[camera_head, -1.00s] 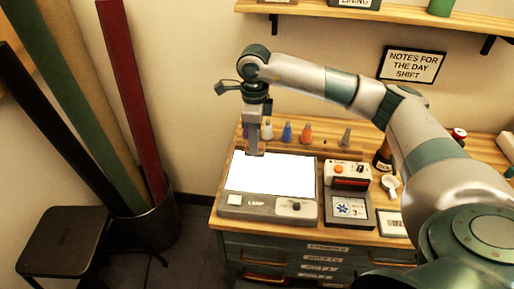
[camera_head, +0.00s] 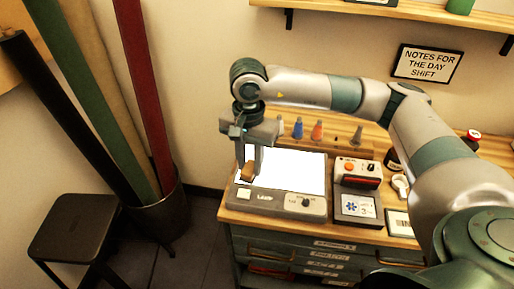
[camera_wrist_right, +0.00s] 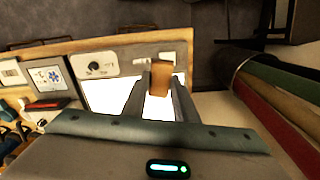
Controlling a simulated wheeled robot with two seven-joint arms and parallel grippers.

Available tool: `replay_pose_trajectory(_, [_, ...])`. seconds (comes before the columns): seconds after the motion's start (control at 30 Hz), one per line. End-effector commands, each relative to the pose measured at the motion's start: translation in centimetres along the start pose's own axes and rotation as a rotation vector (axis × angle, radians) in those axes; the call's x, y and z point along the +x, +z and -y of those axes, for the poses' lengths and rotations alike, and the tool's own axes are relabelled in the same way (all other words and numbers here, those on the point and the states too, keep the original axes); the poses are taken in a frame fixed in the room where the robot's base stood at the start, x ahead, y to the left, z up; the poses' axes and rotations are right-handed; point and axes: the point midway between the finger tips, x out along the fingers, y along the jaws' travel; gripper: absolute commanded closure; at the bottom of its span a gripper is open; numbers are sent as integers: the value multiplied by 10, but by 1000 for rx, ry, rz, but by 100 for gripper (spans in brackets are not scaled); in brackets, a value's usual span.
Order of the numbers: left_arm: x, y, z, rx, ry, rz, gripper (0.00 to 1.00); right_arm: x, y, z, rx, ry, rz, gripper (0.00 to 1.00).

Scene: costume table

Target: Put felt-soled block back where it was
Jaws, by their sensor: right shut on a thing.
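My right gripper (camera_head: 246,170) is shut on a small brown block (camera_head: 248,172). It holds the block over the left part of the lit lamp panel (camera_head: 300,172). In the right wrist view the block (camera_wrist_right: 161,77) sits between the two fingertips (camera_wrist_right: 158,88), with the white panel (camera_wrist_right: 104,96) behind. I cannot tell whether the block touches the panel or hangs just above it. The block's felt sole cannot be made out. My left gripper is not in view.
Several coloured spools (camera_head: 298,129) stand behind the panel. A device with an orange button (camera_head: 357,170) and a snowflake card (camera_head: 357,206) lie to its right. A bin of tall fabric rolls (camera_head: 160,217) and a black stool (camera_head: 76,226) stand left of the table.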

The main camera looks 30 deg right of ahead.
Motion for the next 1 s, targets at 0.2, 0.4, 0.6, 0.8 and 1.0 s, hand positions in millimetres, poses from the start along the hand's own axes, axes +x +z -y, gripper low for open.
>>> replay_pose_trajectory(0.2, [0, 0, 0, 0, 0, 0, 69, -1, 41, -12, -511, 0, 0, 95])
replay_pose_trajectory(0.4, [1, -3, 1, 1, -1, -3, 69, -1, 64, -22, -822, 2, 3, 95])
replay_pose_trajectory(0.6, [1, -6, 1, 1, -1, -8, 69, -1, 72, -26, -931, 3, 3, 95])
replay_pose_trajectory(0.8, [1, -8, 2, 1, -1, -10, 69, -2, 72, -26, -936, 3, 3, 95])
replay_pose_trajectory(1.0, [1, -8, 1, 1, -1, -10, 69, -1, 71, -26, -934, 3, 3, 95])
